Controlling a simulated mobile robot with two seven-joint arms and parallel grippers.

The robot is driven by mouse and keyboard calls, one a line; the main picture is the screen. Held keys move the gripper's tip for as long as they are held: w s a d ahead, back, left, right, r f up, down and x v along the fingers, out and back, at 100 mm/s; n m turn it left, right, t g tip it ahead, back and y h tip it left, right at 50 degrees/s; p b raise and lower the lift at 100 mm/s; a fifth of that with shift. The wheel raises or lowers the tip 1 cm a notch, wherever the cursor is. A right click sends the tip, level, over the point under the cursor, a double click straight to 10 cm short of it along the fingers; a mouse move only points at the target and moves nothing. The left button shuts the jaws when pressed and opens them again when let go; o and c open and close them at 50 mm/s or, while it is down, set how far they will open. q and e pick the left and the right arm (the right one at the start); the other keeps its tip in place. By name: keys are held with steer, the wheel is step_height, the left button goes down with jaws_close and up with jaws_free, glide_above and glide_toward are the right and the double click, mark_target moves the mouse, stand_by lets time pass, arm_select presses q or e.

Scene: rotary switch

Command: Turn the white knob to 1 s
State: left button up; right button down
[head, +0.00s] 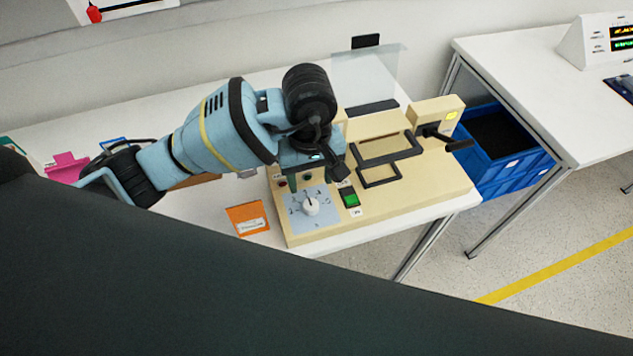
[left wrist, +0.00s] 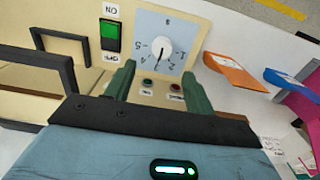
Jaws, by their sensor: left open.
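The white knob (head: 311,206) sits on a light blue dial plate (head: 298,220) at the front left of a beige machine. In the left wrist view the knob (left wrist: 162,48) is upper centre, with printed numbers around it. I cannot read its exact setting. My left gripper (head: 316,174) hangs just behind the knob in the head view. In the left wrist view the green fingers of my left gripper (left wrist: 158,76) are spread apart and empty, with the knob beyond the gap between them. The knob appears untouched. My right gripper is not in view.
A green switch (head: 350,198) sits right of the dial, and two small buttons (left wrist: 162,84) lie near the fingers. Black handles (head: 388,148) and a lever (head: 455,142) are on the machine. An orange folder (head: 247,217) lies left of it on the white table.

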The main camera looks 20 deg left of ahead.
mark_target(311, 204)
arm_select(q)
steer(key=shift+s, duration=0.25)
steer(key=shift+s+f, duration=0.15)
steer(key=shift+f, duration=0.2)
step_height(311, 204, down, 7)
steer(key=shift+r, duration=0.1)
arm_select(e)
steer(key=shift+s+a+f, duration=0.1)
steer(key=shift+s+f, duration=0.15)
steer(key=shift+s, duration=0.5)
arm_select(q)
steer(key=c, duration=1)
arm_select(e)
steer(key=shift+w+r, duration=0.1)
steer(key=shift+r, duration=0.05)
